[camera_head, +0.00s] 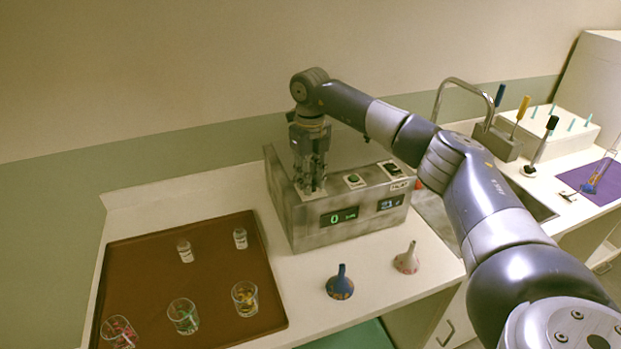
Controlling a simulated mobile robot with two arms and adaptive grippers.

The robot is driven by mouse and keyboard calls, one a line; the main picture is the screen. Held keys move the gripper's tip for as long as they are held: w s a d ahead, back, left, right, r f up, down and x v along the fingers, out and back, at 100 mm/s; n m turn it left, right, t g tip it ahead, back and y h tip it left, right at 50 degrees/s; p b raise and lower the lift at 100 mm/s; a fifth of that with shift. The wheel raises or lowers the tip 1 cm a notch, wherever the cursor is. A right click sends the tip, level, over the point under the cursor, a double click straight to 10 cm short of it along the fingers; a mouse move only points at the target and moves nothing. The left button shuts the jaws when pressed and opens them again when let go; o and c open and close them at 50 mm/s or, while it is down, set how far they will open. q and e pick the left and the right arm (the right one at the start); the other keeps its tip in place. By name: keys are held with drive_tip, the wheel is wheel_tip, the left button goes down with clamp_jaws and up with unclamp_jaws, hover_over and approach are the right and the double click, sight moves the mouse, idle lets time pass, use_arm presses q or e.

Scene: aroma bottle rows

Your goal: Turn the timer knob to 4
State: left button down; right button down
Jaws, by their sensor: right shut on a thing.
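The grey boxy machine (300,225) stands on the white counter against the wall. Its left green display (338,216) reads 0 with small letters after it that are hard to read. A second, bluish display (390,202) is on the right of its front. My right gripper (312,187) points straight down at the left end of the machine's top. Its fingers are shut on the timer knob there, which they mostly hide. A green button (354,180) and a dark control (391,168) are farther right on the top. My left gripper is out of view.
A brown tray (215,270) with several small glass vessels lies left of the machine. A sink tap (462,84) and a tool holder (497,140) are behind my right arm.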

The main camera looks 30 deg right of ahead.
drive_tip(key=m, duration=0.5)
drive_tip(key=shift+r+m, duration=0.1)
drive_tip(key=shift+m, duration=0.2)
drive_tip(key=m, duration=0.5)
drive_tip(key=shift+m, duration=0.4)
drive_tip(key=shift+w, duration=0.1)
drive_tip(key=c, duration=1.3)
unclamp_jaws()
drive_tip(key=shift+c, duration=0.2)
wheel_tip(320, 180, up, 12)
